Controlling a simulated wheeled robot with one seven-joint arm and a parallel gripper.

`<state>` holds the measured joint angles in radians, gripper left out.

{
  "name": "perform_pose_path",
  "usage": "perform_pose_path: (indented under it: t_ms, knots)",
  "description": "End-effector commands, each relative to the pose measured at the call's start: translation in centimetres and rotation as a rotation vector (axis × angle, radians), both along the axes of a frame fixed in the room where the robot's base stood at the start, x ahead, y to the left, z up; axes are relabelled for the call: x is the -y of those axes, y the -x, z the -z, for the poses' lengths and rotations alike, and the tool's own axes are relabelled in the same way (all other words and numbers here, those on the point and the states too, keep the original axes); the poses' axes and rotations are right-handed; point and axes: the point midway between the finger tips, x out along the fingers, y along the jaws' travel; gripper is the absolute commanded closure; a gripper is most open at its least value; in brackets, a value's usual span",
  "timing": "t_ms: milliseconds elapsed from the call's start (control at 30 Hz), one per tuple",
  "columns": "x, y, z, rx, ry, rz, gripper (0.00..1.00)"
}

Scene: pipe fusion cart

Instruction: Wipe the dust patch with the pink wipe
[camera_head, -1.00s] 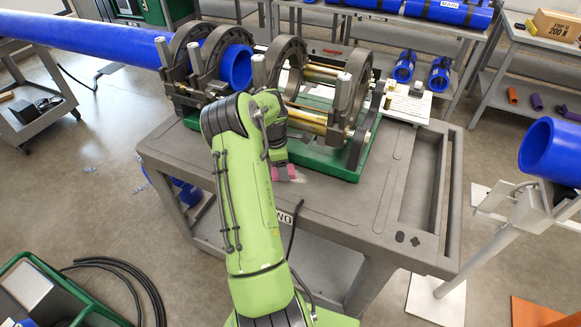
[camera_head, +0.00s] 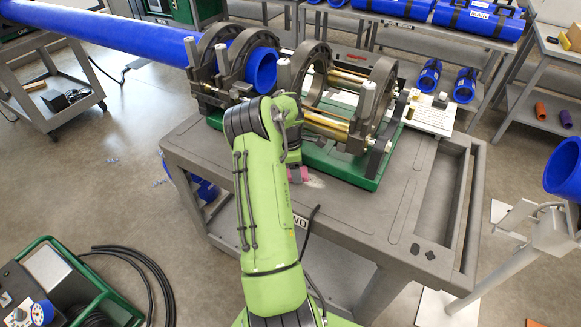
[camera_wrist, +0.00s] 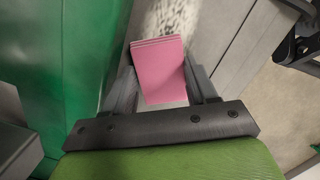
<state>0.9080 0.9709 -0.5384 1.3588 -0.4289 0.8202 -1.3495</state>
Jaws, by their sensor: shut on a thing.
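The pink wipe (camera_wrist: 160,72) is a folded pad held between the two fingers of my gripper (camera_wrist: 163,85), which is shut on it. In the head view the pink wipe (camera_head: 300,173) shows as a small patch at the cart top, partly hidden by my arm. The dust patch (camera_wrist: 172,14) is a pale speckled area just beyond the wipe's far edge in the wrist view. In the head view the dust patch (camera_head: 315,181) shows just right of the wipe. I cannot tell whether the wipe touches the surface.
The green base (camera_head: 340,165) of the pipe clamp machine stands close behind the wipe; its green side (camera_wrist: 60,70) fills the wrist view's left. The grey cart top (camera_head: 385,205) is clear to the right. A blue pipe (camera_head: 120,35) runs into the clamps.

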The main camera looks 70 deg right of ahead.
Motion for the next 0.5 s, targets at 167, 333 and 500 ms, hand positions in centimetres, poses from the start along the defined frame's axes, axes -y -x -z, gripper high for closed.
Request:
perform_pose_path:
  t_ms: [167, 333, 500]
  knots:
    - [-0.2, 1.4, 0.0, -0.001, -0.002, 0.002, 0.76]
    - [-0.2, 2.3, 0.1, -0.001, -0.002, 0.002, 0.76]
    - [-0.4, 4.1, 0.2, -0.001, -0.001, 0.003, 0.76]
